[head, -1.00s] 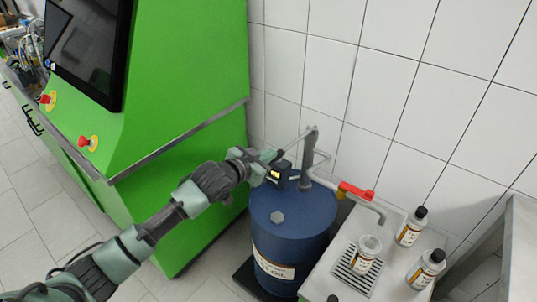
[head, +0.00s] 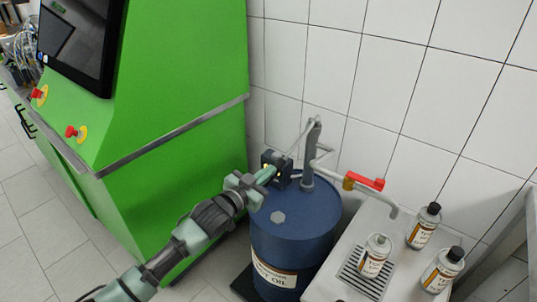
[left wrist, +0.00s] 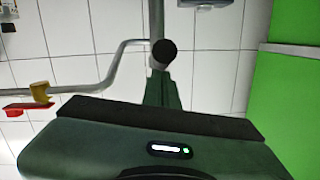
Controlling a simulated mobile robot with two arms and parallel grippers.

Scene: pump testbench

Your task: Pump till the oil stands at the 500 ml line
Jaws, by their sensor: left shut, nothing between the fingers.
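The blue oil drum (head: 291,235) stands by the wall with a grey hand pump (head: 308,170) on top. Its lever (head: 301,139) slants down left from the pump head. My left gripper (head: 271,173) is shut and empty near the lever's lower end. In the left wrist view, the closed fingers (left wrist: 163,90) are just below the lever's dark round end (left wrist: 163,52); contact cannot be told. An uncapped bottle (head: 374,258) stands on the drip grate (head: 351,281) by the spout (head: 392,211). Its oil level cannot be read. My right gripper is not in view.
A red valve handle (head: 364,181) sits on the outlet pipe. Two black-capped bottles (head: 423,226) (head: 441,272) stand on the bench (head: 397,239). The green cabinet (head: 190,130) is close on the left.

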